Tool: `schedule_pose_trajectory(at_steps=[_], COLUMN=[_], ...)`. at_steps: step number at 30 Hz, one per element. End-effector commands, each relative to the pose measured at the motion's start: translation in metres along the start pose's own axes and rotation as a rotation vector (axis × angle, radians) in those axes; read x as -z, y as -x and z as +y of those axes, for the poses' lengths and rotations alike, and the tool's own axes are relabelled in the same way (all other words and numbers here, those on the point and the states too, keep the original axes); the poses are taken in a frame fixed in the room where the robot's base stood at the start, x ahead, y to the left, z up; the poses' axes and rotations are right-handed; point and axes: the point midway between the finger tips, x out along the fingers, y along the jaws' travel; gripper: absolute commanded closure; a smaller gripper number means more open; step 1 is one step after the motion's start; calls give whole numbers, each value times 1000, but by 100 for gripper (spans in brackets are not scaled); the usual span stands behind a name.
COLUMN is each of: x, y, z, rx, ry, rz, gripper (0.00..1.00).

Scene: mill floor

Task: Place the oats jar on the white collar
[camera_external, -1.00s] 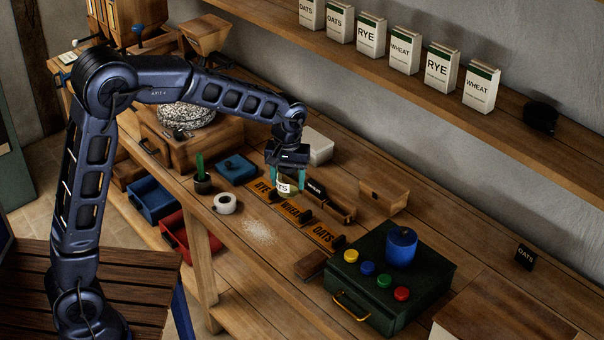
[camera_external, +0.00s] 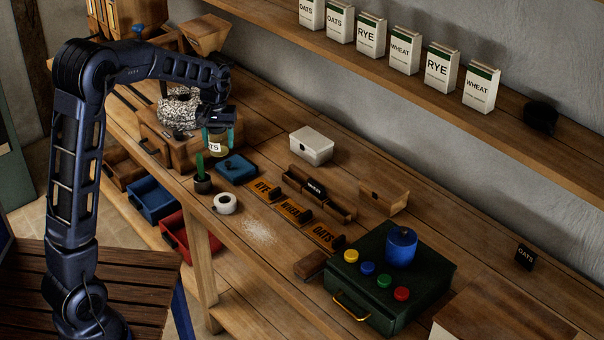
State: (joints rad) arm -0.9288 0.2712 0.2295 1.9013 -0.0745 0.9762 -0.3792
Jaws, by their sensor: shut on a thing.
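The oats jar (camera_external: 215,147) is a small jar with a white label on which "TS" shows. My gripper (camera_external: 218,134) is shut on it, with a teal finger on each side. The jar hangs upright in front of the millstone block, behind and above the blue lidded box; its exact height is hard to tell.
Orange name plates (camera_external: 263,191) lie to the right. The speckled millstone (camera_external: 178,110) is close to my gripper. Open blue and red drawers (camera_external: 174,237) jut out below.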

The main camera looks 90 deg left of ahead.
Motion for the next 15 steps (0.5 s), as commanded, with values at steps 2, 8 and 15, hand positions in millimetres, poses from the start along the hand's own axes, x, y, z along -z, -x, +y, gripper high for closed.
schedule_pose_trajectory(at_steps=[2,8,15], x=[-1,0,0], y=[-19,-62,-112], z=[0,0,0], rx=[3,1,1], ry=[0,1,1], rz=[-4,-3,-3], gripper=[76,76,76])
